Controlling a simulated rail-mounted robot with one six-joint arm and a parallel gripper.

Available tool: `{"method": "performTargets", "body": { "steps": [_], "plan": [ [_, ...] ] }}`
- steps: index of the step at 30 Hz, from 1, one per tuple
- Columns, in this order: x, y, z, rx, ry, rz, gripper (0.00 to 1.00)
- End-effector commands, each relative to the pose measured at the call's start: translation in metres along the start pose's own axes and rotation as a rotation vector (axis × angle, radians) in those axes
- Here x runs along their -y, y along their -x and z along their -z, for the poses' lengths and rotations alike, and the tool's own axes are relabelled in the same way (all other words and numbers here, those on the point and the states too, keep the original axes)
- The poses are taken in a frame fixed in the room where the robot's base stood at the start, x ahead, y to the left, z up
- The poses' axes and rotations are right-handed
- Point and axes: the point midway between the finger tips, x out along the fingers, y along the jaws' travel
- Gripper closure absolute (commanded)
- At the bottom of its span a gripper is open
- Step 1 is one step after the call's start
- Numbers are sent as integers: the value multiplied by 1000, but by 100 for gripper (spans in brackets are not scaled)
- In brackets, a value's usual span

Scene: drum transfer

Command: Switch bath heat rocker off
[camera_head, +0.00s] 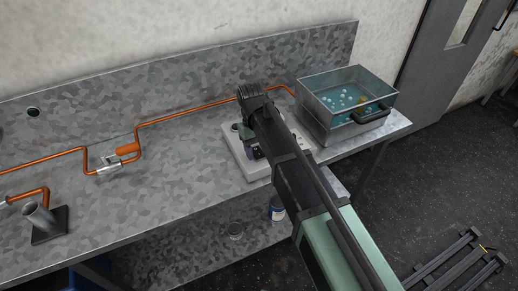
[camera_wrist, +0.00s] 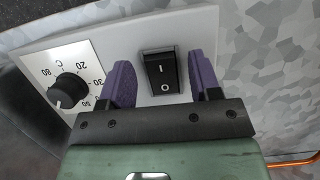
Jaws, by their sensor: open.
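The black rocker switch (camera_wrist: 160,76) is set in the light grey control panel (camera_wrist: 107,40), with an I mark toward the top of the picture and an O mark toward the bottom. I cannot tell for sure which half is pressed in. My gripper (camera_wrist: 158,62) is open, with one purple finger on each side of the rocker and nothing held. Whether the fingers touch the panel is unclear. In the head view my arm covers most of the control unit (camera_head: 238,160), and the rocker is hidden there.
A black temperature knob (camera_wrist: 70,89) on a white scale is left of my fingers. A glass-sided bath (camera_head: 345,95) with blue liquid stands right of the control unit. An orange pipe (camera_head: 190,113) runs along the bench (camera_head: 165,185). A dark angled tube holder (camera_head: 45,222) stands at left.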

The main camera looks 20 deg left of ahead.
Motion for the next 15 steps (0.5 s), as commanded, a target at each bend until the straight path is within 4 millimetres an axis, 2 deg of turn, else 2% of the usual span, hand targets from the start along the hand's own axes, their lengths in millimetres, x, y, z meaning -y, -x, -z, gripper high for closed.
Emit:
{"method": "performTargets", "body": {
  "steps": [5,12,15],
  "plan": [
    [0,28,-2,0,0,0,43],
    [0,90,-3,0,0,0,43],
    [0,106,-2,0,1,0,43]
  ]
}}
